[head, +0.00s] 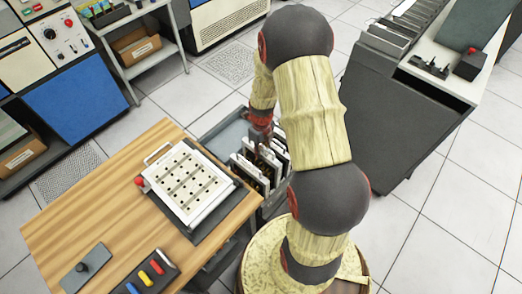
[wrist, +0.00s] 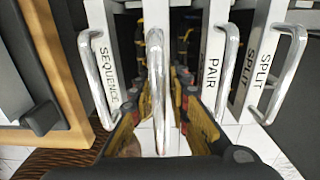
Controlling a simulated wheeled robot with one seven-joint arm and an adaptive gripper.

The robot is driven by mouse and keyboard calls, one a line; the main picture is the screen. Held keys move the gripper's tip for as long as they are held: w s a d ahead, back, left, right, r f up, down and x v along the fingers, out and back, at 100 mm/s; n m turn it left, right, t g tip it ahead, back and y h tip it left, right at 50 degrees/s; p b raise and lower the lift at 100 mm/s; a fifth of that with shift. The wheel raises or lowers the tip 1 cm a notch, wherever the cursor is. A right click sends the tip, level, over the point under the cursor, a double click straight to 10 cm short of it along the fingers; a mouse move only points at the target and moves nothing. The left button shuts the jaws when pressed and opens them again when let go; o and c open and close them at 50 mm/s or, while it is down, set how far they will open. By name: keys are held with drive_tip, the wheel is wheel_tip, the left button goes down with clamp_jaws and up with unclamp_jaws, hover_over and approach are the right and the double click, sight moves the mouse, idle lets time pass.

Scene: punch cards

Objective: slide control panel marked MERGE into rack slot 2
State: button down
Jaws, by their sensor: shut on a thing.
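My gripper (wrist: 160,108) is shut on the upright metal handle (wrist: 156,75) of a pale panel in the wrist view. This panel shows no readable label, so I cannot tell if it is MERGE. To its left is a panel marked SEQUENCE (wrist: 107,72). To its right are panels marked PAIR (wrist: 214,70) and SPLIT (wrist: 264,70). In the head view my gripper (head: 261,130) is at the rack, over several upright white panels (head: 250,172). My arm hides part of them. The slot numbers cannot be read.
A wooden table (head: 80,205) with a white pegged board (head: 188,183) stands left of the rack. A dark cabinet (head: 395,130) stands to the right, behind my arm. Grey tiled floor (head: 460,220) is clear at lower right.

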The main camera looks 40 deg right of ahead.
drive_tip(key=shift+w+f, duration=0.1)
drive_tip(key=shift+f, duration=0.3)
wheel_tip(320, 180, down, 3)
drive_tip(key=shift+r+b, duration=0.2)
drive_tip(key=shift+b, duration=0.75)
drive_tip(key=c, duration=1.6)
unclamp_jaws()
drive_tip(key=shift+c, duration=0.2)
